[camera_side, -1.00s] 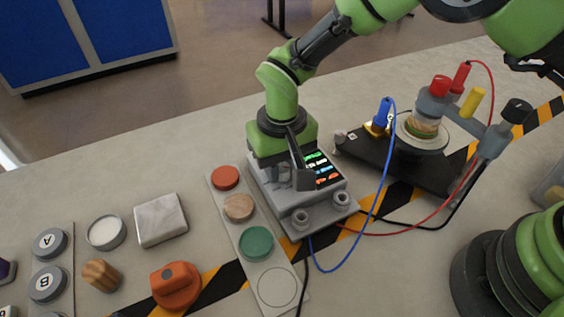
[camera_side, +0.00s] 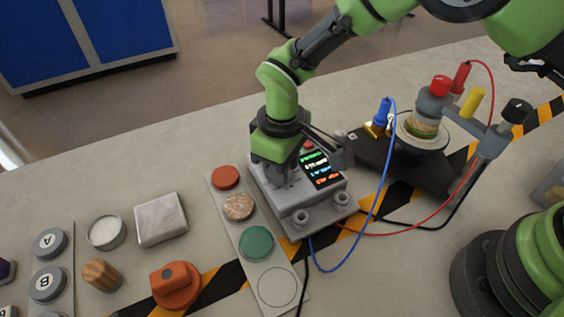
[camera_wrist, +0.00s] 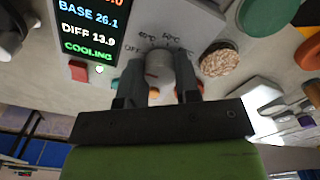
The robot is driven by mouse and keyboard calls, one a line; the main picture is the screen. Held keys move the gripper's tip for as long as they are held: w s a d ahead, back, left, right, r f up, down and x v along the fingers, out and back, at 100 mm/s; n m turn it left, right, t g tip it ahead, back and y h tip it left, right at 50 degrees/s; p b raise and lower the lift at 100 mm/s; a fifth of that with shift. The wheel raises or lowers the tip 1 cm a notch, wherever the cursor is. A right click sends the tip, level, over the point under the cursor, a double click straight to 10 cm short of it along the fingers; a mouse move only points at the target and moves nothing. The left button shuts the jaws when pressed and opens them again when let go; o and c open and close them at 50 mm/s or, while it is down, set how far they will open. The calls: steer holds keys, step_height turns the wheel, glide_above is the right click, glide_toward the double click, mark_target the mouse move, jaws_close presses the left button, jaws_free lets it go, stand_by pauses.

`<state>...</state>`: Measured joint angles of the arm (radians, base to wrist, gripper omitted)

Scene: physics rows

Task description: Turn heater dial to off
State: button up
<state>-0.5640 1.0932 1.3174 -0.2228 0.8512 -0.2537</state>
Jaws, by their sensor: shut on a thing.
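The heater dial (camera_wrist: 158,66) is a grey knob on the grey heater unit (camera_wrist: 195,22), between my gripper's two fingers in the wrist view. Small markings surround it, with "OFF" at its left and temperature marks above; its exact setting is hard to read. My gripper (camera_wrist: 155,82) is shut on the dial. In the side view my gripper (camera_side: 285,178) is low over the heater unit (camera_side: 320,212) and hides the dial. The lit display (camera_wrist: 90,28) reads BASE 26.1, DIFF 13.9 and COOLING.
A strip with red, cork and green discs (camera_side: 256,243) lies left of the heater. An orange knob (camera_side: 175,285) stands front left. A black stand with a round plate (camera_side: 421,132), plugs and blue and red cables occupies the right.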

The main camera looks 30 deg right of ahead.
stand_by(0.4)
steer(key=o, duration=0.9)
steer(key=shift+r, duration=0.1)
step_height(320, 180, up, 10)
steer(key=shift+f, duration=0.1)
